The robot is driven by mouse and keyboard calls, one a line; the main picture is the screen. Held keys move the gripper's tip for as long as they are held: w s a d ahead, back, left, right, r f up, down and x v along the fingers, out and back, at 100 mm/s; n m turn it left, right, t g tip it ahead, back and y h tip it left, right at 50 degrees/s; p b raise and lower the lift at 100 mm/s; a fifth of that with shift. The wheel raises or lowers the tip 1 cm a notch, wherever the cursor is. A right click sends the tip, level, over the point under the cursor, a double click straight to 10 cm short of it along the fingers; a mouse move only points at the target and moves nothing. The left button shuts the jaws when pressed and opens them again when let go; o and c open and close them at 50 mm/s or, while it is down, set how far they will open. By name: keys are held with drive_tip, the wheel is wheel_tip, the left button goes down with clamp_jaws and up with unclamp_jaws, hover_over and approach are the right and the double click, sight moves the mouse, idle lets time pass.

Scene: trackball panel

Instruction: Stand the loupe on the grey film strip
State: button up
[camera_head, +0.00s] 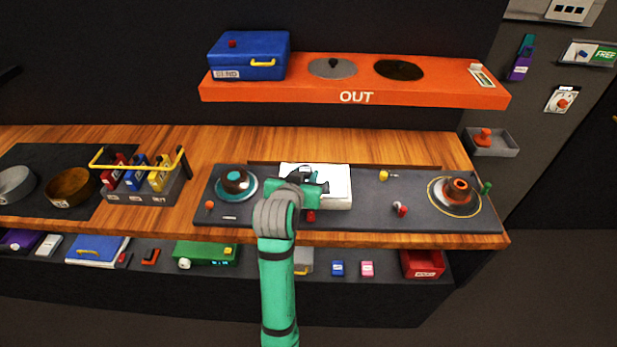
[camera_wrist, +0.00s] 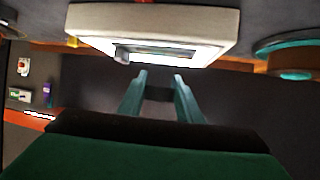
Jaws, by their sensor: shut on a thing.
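My gripper (camera_head: 312,184) is low over the white light panel (camera_head: 338,194). In the wrist view its two green fingers (camera_wrist: 161,78) stand a little apart with a dark piece between them, which I take to be the loupe (camera_wrist: 158,92); its shape is hard to make out. The light panel shows at the top of the wrist view (camera_wrist: 100,22). A grey strip (camera_wrist: 170,52) on its bright face looks like the film strip, with a small grey block (camera_wrist: 122,54) at its end. In the head view my gripper hides most of this area.
A dark control panel (camera_head: 350,222) surrounds the light panel. A teal-ringed trackball (camera_head: 236,180) stands left, an orange-topped one (camera_head: 457,192) right. A yellow knob (camera_head: 384,175) and a red knob (camera_head: 401,208) stick up nearby. The orange OUT shelf (camera_head: 430,93) overhangs behind.

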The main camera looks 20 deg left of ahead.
drive_tip(key=shift+d+f, duration=0.1)
drive_tip(key=shift+f, duration=0.65)
drive_tip(key=shift+f, duration=0.1)
drive_tip(key=o, duration=1)
